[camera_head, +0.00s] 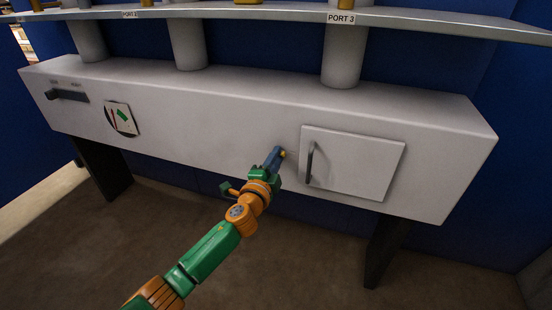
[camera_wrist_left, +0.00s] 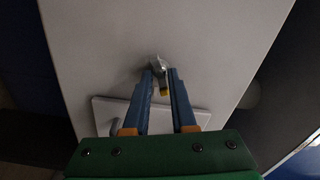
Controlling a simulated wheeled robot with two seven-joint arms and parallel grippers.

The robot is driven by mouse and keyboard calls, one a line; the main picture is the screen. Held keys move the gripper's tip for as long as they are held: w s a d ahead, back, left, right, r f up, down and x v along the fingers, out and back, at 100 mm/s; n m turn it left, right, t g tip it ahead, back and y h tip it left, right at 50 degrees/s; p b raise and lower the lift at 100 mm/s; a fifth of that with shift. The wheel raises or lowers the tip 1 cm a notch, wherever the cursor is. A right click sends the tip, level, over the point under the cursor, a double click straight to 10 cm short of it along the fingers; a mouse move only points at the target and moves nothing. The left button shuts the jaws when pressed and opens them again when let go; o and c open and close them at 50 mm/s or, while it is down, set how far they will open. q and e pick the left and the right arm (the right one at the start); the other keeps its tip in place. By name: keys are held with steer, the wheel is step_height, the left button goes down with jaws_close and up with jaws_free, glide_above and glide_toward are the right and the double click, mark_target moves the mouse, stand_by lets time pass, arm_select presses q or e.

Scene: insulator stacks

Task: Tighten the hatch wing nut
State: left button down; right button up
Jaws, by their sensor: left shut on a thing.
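The white square hatch (camera_head: 358,168) is flush against the front of the long white cabinet, with a dark bar handle (camera_head: 311,164) at its left side. My left gripper (camera_head: 281,153) reaches the cabinet front just left of the hatch. In the left wrist view the blue fingers (camera_wrist_left: 161,78) are shut on a small grey metal wing nut (camera_wrist_left: 157,64), which stands out from the panel near the hatch edge (camera_wrist_left: 104,104). The fingers hide most of the nut, and in the head view I cannot make it out. My right gripper is out of view.
The cabinet (camera_head: 220,115) stands on dark legs (camera_head: 385,250). A shelf (camera_head: 420,22) marked PORT 3 runs above it on grey columns (camera_head: 343,55). A round dial or sticker (camera_head: 121,118) and a dark handle (camera_head: 68,95) are at its left. The floor (camera_head: 300,250) in front looks clear.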

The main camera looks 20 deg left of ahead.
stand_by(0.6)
arm_select(q)
steer(key=c, duration=0.9)
jaws_free()
steer(key=s+p, duration=0.2)
steer(key=s, duration=0.5)
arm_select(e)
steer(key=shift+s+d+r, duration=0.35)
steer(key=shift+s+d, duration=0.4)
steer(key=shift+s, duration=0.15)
